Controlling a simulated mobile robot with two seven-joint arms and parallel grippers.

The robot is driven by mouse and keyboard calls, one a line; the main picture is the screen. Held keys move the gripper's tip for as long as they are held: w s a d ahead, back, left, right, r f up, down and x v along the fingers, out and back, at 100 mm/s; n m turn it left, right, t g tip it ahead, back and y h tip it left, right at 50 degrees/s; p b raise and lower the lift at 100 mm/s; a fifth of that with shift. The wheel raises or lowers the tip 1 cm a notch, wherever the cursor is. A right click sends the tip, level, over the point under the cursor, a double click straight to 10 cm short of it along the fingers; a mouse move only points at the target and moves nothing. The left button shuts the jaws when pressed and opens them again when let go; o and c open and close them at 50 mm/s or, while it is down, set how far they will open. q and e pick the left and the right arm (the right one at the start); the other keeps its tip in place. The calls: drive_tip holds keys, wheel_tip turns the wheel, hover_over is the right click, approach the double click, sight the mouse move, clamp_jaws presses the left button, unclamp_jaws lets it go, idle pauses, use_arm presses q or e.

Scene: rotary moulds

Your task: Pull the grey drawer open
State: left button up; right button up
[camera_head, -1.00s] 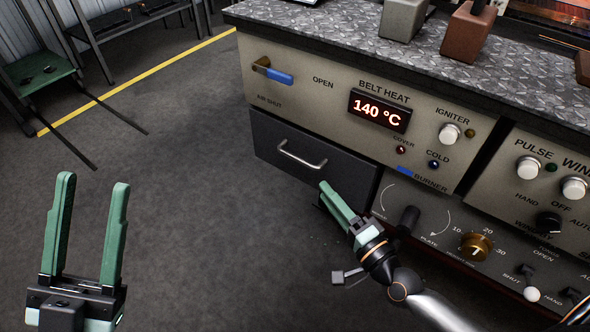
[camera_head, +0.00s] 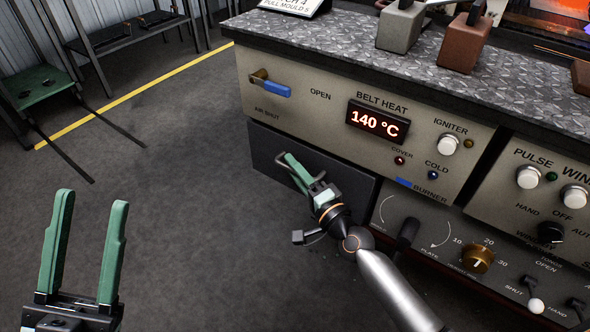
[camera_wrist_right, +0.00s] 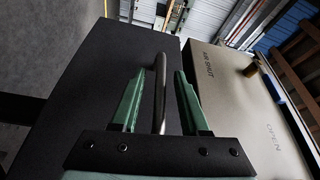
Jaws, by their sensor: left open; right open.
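The grey drawer (camera_head: 345,183) is a dark front panel, flush under the cabinet's control panel. Its silver bar handle shows in the right wrist view (camera_wrist_right: 160,88), standing between the two fingers. My right gripper (camera_head: 290,168) is open at the drawer front, its green fingers covering most of the handle in the head view. In the right wrist view the open fingers (camera_wrist_right: 157,85) are on either side of the bar, with gaps showing, the bar nearer the right finger at its top. My left gripper (camera_head: 92,198) is open and empty, over the floor at lower left.
The control panel above has a blue-gripped lever (camera_head: 270,88), a 140 °C display (camera_head: 377,119) and an igniter knob (camera_head: 448,144). The floor (camera_head: 190,190) before the drawer is clear.

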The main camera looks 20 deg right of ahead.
clamp_jaws()
idle(0.3)
idle(1.1)
